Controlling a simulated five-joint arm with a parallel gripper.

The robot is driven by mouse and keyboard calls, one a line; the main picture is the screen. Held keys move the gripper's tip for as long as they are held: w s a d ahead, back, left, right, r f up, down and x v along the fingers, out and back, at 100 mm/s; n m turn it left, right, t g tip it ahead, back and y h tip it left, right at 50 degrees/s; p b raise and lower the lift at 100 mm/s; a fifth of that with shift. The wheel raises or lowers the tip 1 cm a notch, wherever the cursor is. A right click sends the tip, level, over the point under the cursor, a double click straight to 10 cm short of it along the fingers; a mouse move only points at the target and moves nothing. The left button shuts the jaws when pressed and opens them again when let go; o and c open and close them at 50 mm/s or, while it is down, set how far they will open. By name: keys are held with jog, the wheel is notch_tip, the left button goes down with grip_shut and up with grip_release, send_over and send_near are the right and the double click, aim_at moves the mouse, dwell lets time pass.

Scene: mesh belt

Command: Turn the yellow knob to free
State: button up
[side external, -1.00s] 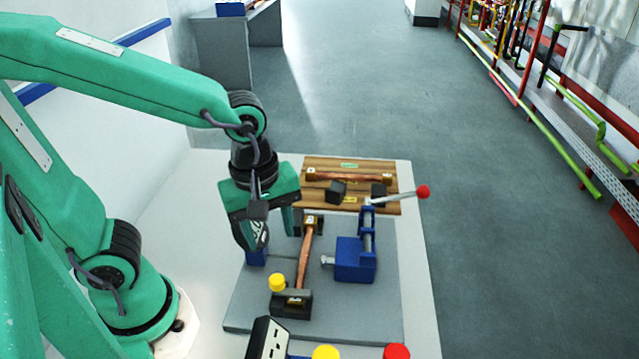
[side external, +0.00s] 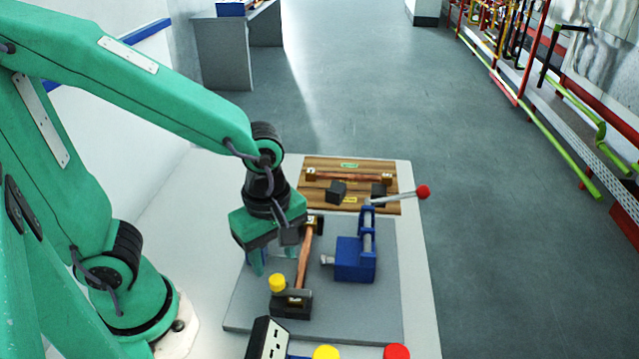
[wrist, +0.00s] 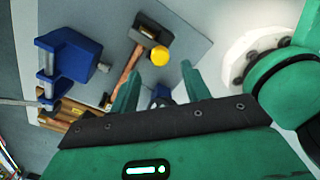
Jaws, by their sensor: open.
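My gripper (side external: 273,261) points down and is open and empty, a little behind and above the knob in the side view. It looks apart from the knob. Its open fingers also show in the wrist view (wrist: 160,72). I cannot read any mark for free on the block.
A blue clamp (side external: 355,260) with a red-ended lever (side external: 422,192) stands right of the bar. A wooden board (side external: 350,173) with another bar lies behind. A yellow button (side external: 326,352) and a red button (side external: 397,351) are at the front. The grey plate (side external: 345,315) is bare at front right.

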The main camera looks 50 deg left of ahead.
aim_at(276, 279)
jog(key=shift+f, duration=2.75)
jog(key=c, duration=1)
